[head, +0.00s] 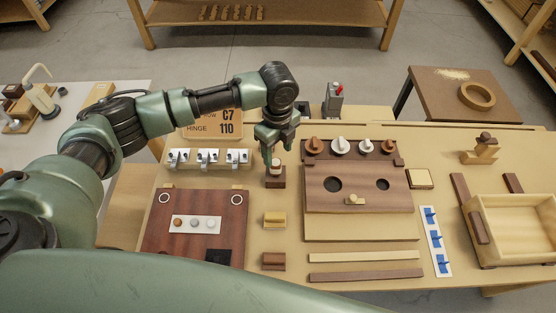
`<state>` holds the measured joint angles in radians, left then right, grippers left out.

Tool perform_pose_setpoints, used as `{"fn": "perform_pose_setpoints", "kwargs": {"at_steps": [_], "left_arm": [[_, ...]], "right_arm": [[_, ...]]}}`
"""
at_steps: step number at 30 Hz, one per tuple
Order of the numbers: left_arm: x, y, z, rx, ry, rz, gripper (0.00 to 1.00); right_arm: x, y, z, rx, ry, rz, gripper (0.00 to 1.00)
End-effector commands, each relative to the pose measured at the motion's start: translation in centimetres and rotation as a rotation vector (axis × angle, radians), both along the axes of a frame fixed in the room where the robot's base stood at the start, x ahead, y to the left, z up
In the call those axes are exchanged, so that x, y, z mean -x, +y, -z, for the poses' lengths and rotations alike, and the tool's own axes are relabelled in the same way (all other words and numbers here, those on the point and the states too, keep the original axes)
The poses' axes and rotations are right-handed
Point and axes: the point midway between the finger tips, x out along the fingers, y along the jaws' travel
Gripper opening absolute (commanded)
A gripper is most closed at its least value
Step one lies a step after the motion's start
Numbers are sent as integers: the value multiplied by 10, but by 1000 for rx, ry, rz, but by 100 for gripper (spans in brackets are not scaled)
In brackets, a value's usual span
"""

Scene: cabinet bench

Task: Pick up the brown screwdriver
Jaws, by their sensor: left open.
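My left gripper (276,152) points down over the middle of the bench, with its jaws open. Right below it is a small dark brown block (275,183) with a pale upright piece (275,168) on top. The gripper's fingertips are at or just above the top of this piece, and I cannot tell whether they touch it. No brown screwdriver can be made out clearly; the fingers partly hide what stands on the block. My right gripper is not in view.
Close right is a brown panel (330,202) with brown and white knobs behind it. White clamps (208,156) and a reddish-brown board (162,235) lie left. A wooden tray (516,262) is far right.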

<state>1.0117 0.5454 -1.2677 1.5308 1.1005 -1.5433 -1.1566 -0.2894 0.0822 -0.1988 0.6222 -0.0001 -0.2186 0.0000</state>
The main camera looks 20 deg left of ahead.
Motion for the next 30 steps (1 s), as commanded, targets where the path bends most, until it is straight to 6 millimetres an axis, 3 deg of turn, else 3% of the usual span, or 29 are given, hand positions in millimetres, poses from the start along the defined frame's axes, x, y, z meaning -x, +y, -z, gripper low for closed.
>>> {"fn": "perform_pose_setpoints", "kwargs": {"at_steps": [3, 6, 13, 17, 21, 23, 27, 30], "left_arm": [[2, 1, 12, -1, 4, 0, 57], [4, 4, 24, -3, 3, 0, 57], [5, 5, 56, 0, 2, 1, 57], [5, 5, 61, 0, 1, 2, 57], [4, 5, 61, 0, 1, 2, 57], [4, 5, 61, 0, 1, 1, 43], [4, 5, 61, 0, 1, 1, 4], [4, 5, 60, 0, 0, 1, 2]], "right_arm": [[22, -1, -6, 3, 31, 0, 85], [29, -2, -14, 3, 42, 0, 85], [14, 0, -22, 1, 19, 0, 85], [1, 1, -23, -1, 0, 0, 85], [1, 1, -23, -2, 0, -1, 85], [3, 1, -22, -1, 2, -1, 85], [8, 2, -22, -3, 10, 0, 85], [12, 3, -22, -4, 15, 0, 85]]}}
